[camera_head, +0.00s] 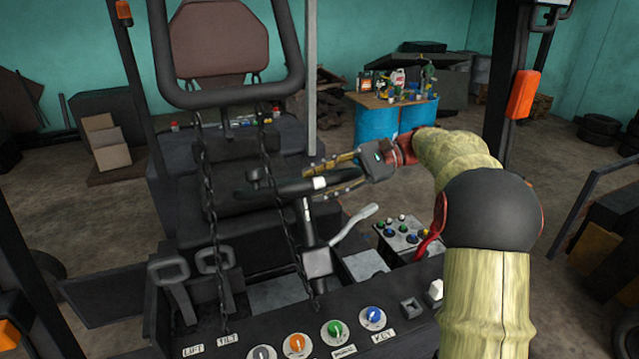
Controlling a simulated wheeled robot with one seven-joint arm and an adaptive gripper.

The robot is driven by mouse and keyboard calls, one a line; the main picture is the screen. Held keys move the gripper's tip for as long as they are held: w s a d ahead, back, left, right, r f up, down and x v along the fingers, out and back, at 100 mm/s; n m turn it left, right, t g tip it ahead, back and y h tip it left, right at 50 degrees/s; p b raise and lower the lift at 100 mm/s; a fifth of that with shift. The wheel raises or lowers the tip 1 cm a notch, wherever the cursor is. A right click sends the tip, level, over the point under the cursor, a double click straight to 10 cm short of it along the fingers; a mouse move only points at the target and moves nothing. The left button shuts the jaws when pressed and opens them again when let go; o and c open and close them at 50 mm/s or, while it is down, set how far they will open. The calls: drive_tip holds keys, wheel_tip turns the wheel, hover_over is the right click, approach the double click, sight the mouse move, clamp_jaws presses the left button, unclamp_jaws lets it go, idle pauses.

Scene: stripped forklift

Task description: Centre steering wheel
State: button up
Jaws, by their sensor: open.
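The black steering wheel (286,188) sits on its column in the middle of the forklift cab, seen nearly edge-on. A white mark (320,183) shows on its near rim, and a dark knob (255,175) stands at its left. My gripper (322,180) reaches in from the right at wheel height. Its two brass-coloured fingers are spread, one toward the far side of the rim and one toward the near side, with the right part of the rim seen between them. I cannot tell whether either finger touches the rim. Part of the wheel's right side is hidden by the gripper.
A pale lever (355,223) rises right of the column. A dash with coloured knobs (335,330) lies in front, and a button panel (405,232) is below my arm. The seat (218,40) is behind.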

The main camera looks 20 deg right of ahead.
drive_tip(key=shift+r, duration=0.1)
drive_tip(key=v, duration=0.7)
drive_tip(key=shift+d, duration=0.3)
idle(0.3)
